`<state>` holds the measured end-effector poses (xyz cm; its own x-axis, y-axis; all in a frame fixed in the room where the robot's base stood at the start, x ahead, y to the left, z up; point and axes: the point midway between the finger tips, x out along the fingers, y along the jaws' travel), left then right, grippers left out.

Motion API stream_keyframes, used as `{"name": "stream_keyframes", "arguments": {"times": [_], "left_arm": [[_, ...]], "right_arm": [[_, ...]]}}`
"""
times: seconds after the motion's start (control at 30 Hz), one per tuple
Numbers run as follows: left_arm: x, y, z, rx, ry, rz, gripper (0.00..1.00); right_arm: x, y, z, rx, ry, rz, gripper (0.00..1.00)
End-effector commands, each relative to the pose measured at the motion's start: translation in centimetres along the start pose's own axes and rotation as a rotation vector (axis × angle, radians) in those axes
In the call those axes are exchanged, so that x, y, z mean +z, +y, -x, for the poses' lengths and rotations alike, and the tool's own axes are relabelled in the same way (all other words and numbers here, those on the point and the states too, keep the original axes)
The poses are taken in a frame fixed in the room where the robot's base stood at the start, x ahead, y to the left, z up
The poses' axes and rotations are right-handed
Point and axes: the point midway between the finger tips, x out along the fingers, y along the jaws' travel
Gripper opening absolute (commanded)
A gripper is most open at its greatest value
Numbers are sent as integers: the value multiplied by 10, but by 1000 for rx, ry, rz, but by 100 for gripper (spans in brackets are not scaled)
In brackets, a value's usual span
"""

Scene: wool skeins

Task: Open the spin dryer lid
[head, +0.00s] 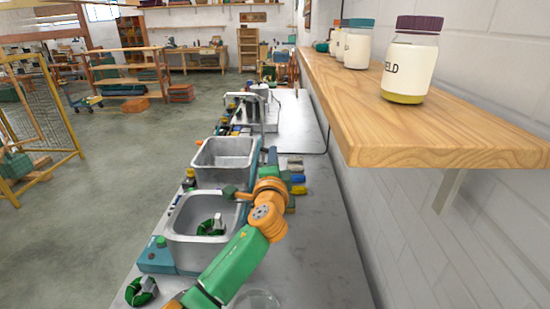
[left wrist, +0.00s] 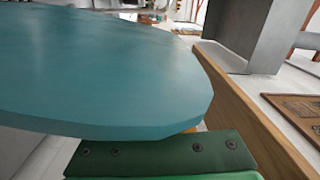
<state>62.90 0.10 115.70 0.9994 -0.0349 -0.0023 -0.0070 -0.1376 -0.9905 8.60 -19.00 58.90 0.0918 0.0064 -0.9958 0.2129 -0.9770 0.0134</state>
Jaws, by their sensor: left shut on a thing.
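A large teal round disc, which looks like the spin dryer lid (left wrist: 100,75), fills much of the left wrist view. Its near rim lies right over the dark green jaw of my left gripper (left wrist: 160,150). The jaw is shut on the lid's edge; the grip itself is mostly hidden under the disc. In the head view my left arm reaches up from the bottom and bends at orange joints, with the gripper (head: 230,192) beside the near basin. I cannot clearly make out the lid or the dryer body there. My right gripper is not in view.
Two metal basins stand on the grey bench, a far one (head: 224,154) and a near one (head: 186,238). A green and white skein (head: 213,226) lies in the near basin, another (head: 141,292) in front. A wooden shelf (head: 420,125) with jars overhangs the right side.

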Motion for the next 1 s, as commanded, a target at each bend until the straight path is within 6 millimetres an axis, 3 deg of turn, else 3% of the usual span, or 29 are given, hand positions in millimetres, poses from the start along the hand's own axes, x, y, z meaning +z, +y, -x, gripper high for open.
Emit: {"name": "stream_keyframes", "arguments": {"times": [0.17,0.2,0.3,0.67,1.0], "left_arm": [[1,4,0,7,-3,1,0],[2,4,0,7,-4,1,23],[1,3,0,6,-3,1,45],[1,2,3,2,-2,2,45],[2,4,43,3,-1,4,45]], "right_arm": [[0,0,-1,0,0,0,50],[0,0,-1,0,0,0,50],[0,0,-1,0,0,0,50],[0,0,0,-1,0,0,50],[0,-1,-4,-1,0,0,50]]}}
